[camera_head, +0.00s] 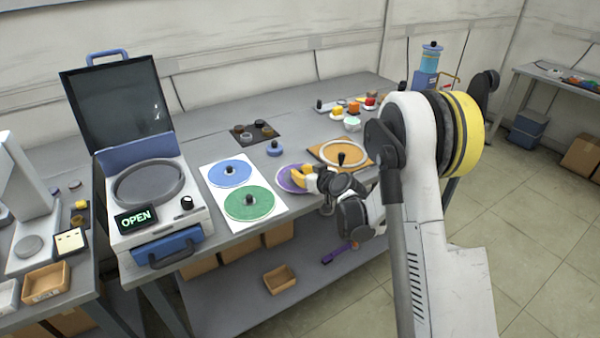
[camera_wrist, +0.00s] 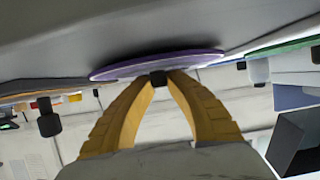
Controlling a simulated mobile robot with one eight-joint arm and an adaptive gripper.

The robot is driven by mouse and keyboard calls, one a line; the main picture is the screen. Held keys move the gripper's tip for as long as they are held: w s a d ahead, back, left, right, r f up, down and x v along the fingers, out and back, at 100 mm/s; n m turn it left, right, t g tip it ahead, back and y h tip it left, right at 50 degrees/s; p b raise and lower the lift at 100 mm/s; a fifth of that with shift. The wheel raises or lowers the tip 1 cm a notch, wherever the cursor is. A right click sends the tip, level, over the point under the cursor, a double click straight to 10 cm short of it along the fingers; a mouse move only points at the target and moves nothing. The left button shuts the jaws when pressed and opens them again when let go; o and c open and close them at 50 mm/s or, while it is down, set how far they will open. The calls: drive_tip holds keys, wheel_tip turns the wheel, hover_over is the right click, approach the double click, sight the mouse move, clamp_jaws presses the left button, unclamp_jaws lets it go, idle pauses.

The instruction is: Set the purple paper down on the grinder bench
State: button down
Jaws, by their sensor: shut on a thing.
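The purple paper (camera_head: 285,180) is a flat disc at the front of the grinder bench (camera_head: 225,147), between the green disc and the orange disc. My gripper (camera_head: 303,178) reaches in from the right, with its yellow fingers over the paper. In the wrist view, the gripper (camera_wrist: 160,80) is shut on a small black knob at the middle of the purple paper (camera_wrist: 195,60). The paper lies close along the bench surface (camera_wrist: 100,30), with a dark shadow beside it. I cannot tell whether it touches the bench. Part of the disc is hidden by my fingers.
A white board (camera_head: 213,178) with a blue disc (camera_head: 229,172) and green disc (camera_head: 249,204) is left of the paper. A machine with an open lid (camera_head: 118,98) stands left. Small containers (camera_head: 353,123) sit behind.

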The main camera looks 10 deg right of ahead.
drive_tip(key=shift+f+b, duration=0.3)
drive_tip(key=shift+f, duration=0.1)
drive_tip(key=c, duration=1.3)
unclamp_jaws()
drive_tip(key=shift+c, duration=0.2)
drive_tip(key=shift+s+r, duration=0.1)
